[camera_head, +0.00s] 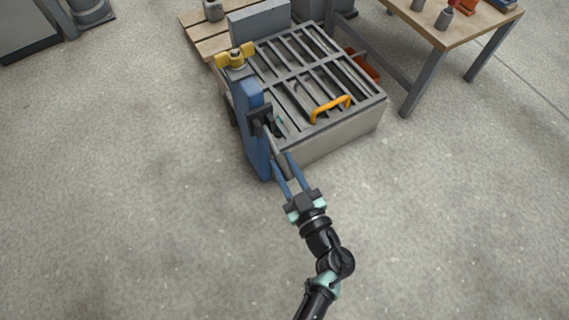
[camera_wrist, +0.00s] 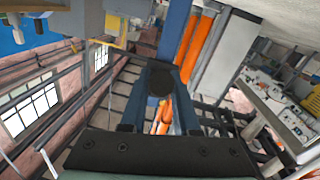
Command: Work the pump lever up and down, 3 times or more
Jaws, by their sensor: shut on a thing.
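The pump is a tall blue column (camera_head: 252,135) with a yellow top piece (camera_head: 235,57), standing at the left front corner of a grey grated block. Its lever (camera_head: 271,140) is a dark grey bar that runs from a black bracket on the column toward my gripper (camera_head: 281,160). My gripper's two blue fingers are closed around the lever's free end. In the wrist view, the dark round end of the lever (camera_wrist: 160,82) sits between the fingertips of my gripper (camera_wrist: 161,72). The lever's exact tilt is hard to judge from above.
A workbench (camera_head: 440,25) with several items is at the upper right. The concrete floor left and right of my arm is clear.

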